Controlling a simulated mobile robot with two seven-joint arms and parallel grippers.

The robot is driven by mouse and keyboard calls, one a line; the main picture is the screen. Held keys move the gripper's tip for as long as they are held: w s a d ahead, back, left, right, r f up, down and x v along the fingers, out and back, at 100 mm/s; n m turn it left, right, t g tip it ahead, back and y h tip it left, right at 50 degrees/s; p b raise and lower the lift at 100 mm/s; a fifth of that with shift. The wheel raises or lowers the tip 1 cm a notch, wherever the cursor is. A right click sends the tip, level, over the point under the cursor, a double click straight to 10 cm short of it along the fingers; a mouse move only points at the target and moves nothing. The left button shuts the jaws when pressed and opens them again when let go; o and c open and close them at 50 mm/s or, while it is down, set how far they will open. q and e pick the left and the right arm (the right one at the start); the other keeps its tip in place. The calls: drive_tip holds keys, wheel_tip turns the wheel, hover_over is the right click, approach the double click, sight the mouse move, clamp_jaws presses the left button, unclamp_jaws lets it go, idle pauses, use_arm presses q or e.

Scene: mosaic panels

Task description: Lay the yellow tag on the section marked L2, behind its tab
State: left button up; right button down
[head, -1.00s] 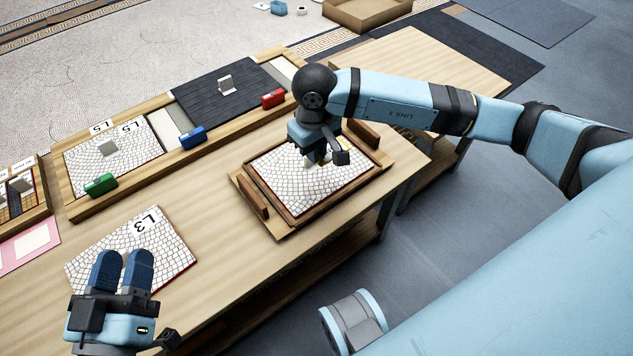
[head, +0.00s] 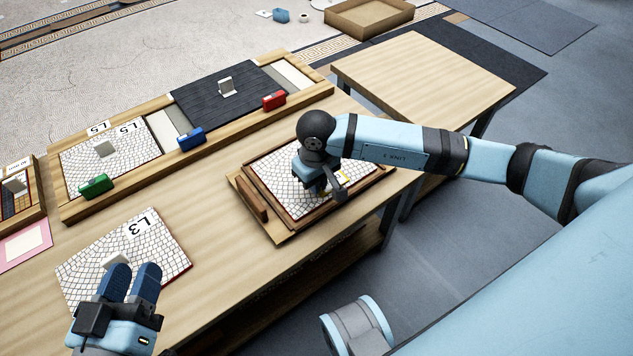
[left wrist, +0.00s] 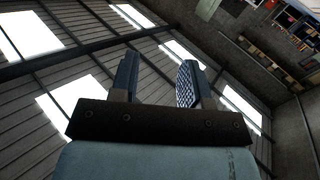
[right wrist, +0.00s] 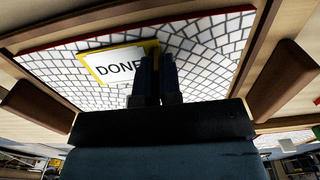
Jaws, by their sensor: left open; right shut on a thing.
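My right gripper (head: 328,192) is shut on the yellow-edged tag, low over a white mosaic panel (head: 272,177) in a wooden tray (head: 283,228). Only a bit of the tag (head: 343,177) shows in the head view. In the right wrist view the tag (right wrist: 112,65) reads "DONE" and lies close to the tiles; I cannot tell whether it touches them. My right arm covers part of this panel, and I see no L2 mark or tab on it. My left gripper (head: 132,280) is open and empty by the panel marked L3; its fingers point upward in the left wrist view (left wrist: 157,85).
The L3 panel (head: 170,245) lies loose at the front left with a pale tab. A long frame behind holds the L5 panel (head: 135,140), a dark panel (head: 205,95), and green (head: 95,185), blue (head: 191,139) and red (head: 273,100) blocks. A bare table (head: 425,75) stands behind right.

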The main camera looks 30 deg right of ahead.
drive_tip(key=shift+f, duration=0.15)
drive_tip(key=c, duration=1.3)
unclamp_jaws()
